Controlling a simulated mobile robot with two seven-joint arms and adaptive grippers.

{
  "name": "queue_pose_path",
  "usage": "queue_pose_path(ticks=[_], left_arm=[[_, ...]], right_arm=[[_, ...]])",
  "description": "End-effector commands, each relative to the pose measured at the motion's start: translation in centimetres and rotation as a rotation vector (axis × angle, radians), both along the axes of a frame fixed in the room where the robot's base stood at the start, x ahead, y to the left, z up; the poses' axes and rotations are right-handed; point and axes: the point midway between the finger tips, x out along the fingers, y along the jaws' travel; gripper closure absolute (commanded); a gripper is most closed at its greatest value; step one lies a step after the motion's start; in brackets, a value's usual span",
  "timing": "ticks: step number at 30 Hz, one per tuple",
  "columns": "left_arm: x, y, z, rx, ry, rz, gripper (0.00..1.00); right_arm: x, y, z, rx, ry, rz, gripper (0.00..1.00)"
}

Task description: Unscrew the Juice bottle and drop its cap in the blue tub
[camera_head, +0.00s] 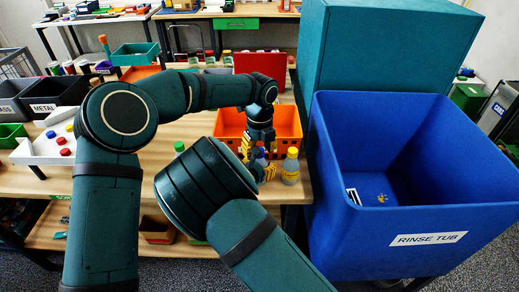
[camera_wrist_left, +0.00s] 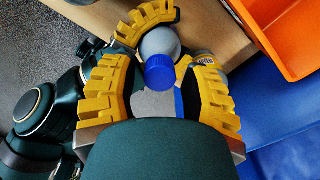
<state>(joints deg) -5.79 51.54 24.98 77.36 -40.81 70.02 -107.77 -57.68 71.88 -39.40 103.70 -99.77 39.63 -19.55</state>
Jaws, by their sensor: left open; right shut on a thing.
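A pale bottle (camera_wrist_left: 160,42) with a blue cap (camera_wrist_left: 160,73) shows in the left wrist view; its label is hidden, so I cannot read whether it is the Juice. My left gripper (camera_wrist_left: 158,68) is open, its yellow fingers on either side of the cap with gaps. My right gripper (camera_head: 266,170) is shut on this bottle, at the table's front edge; one of its yellow fingers shows behind the bottle in the left wrist view. In the head view the grippers mostly hide the bottle. The blue tub (camera_head: 425,258), labelled RINSE TUB, stands at the right.
A tall teal box (camera_head: 385,45) stands behind the tub. Small items (camera_head: 382,198) lie inside the tub. A white tray (camera_head: 42,150) is at the left.

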Motion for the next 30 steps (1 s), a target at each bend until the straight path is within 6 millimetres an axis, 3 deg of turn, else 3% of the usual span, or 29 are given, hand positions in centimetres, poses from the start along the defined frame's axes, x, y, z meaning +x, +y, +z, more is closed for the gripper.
queue_pose_path(ticks=[11, 12, 14, 24, 30], left_arm=[[0.1, 0.0, 4.1, 0.0, -0.001, 0.001, 0.54], [0.1, -0.1, 4.3, -0.001, 0.0, -0.001, 0.45], [0.1, -0.1, 4.4, -0.001, 0.0, -0.014, 0.45], [0.1, -0.2, 6.9, -0.008, 0.009, -0.376, 0.45], [0.1, 0.0, 7.4, -0.01, 0.012, -0.496, 0.45]], right_arm=[[0.0, 0.0, 0.0, 0.0, 0.0, 0.0, 1.0], [0.0, 0.0, 0.0, 0.0, 0.0, 0.0, 1.0], [0.0, 0.0, 0.0, 0.0, 0.0, 0.0, 1.0], [0.0, 0.0, 0.0, 0.0, 0.0, 0.0, 1.0], [0.0, 0.0, 0.0, 0.0, 0.0, 0.0, 1.0]])
